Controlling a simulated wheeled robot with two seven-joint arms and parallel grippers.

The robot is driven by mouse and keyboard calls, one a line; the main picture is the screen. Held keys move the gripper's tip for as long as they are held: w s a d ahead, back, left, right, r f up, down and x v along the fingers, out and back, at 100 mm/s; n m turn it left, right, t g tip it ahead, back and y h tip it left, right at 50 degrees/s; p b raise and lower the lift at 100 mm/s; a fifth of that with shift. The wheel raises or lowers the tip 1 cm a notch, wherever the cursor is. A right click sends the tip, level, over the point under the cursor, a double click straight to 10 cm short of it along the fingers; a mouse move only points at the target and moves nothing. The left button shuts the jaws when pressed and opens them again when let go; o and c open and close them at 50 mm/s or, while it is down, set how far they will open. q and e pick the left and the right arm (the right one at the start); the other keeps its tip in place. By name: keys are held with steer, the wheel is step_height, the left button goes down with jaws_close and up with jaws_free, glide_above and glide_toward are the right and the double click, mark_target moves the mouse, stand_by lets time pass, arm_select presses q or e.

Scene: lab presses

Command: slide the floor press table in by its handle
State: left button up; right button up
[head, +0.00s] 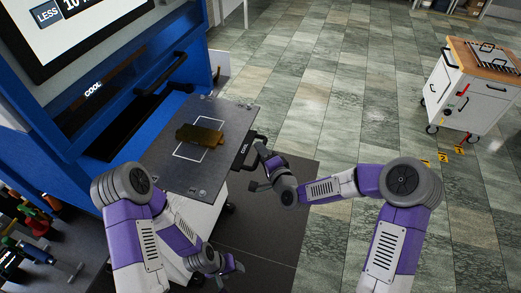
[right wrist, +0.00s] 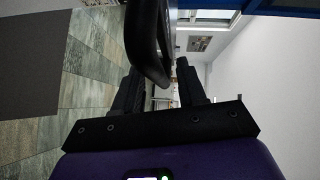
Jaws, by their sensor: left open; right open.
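The press table (head: 215,118) is a grey plate standing out from the blue press on the left of the head view. A brass-coloured block (head: 200,135) lies on it, over a white outline. My right gripper (head: 258,168) is open beside the handle. In the right wrist view the black handle bar (right wrist: 148,45) shows between the open fingers (right wrist: 158,82); I cannot tell whether they touch it. My left gripper (head: 230,270) is open and empty, low beside the table's base.
The blue press (head: 195,40) has a screen and a second black handle (head: 163,75) at its opening. A white cart with a wooden top (head: 470,90) stands at the far right. Tools lie on a bench (head: 40,255) at lower left.

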steer(key=shift+w+a+f, duration=0.1)
steer(key=shift+w+a, duration=0.2)
steer(key=shift+w, duration=0.2)
jaws_close()
